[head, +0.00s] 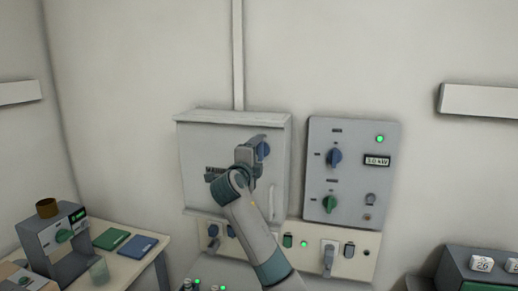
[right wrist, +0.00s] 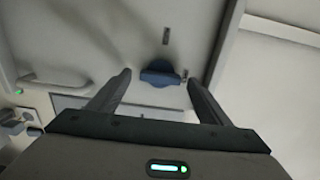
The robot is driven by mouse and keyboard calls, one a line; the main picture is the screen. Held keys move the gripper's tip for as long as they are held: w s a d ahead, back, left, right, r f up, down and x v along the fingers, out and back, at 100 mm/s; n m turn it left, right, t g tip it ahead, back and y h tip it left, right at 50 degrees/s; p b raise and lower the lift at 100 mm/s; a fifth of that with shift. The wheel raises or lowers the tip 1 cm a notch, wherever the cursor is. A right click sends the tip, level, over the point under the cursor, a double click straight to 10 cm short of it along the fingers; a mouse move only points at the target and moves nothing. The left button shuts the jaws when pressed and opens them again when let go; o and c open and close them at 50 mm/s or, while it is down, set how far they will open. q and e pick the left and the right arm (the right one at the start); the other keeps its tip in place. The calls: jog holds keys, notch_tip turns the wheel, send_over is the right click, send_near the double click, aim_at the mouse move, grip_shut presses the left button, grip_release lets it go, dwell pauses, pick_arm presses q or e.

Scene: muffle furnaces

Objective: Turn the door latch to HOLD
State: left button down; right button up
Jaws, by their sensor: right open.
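The door latch is a blue knob (head: 264,149) near the upper right of a grey wall cabinet's door (head: 205,147). My right gripper (head: 257,143) is in front of it in the head view and partly covers it. In the right wrist view the latch (right wrist: 160,74) shows between the two spread fingers of my right gripper (right wrist: 158,77), with a gap on both sides. The gripper is open and empty. Small marks surround the latch, but I cannot read them or tell its setting. My left gripper is not in view.
A grey panel (head: 350,120) with two knobs and a green lamp is right of the cabinet. A socket strip (head: 300,233) runs below. A pale door handle (head: 271,203) is below the latch. A table (head: 135,262) with an instrument stands at left.

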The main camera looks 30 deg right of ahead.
jog(key=shift+w+d, duration=0.45)
jog(key=shift+d, duration=0.1)
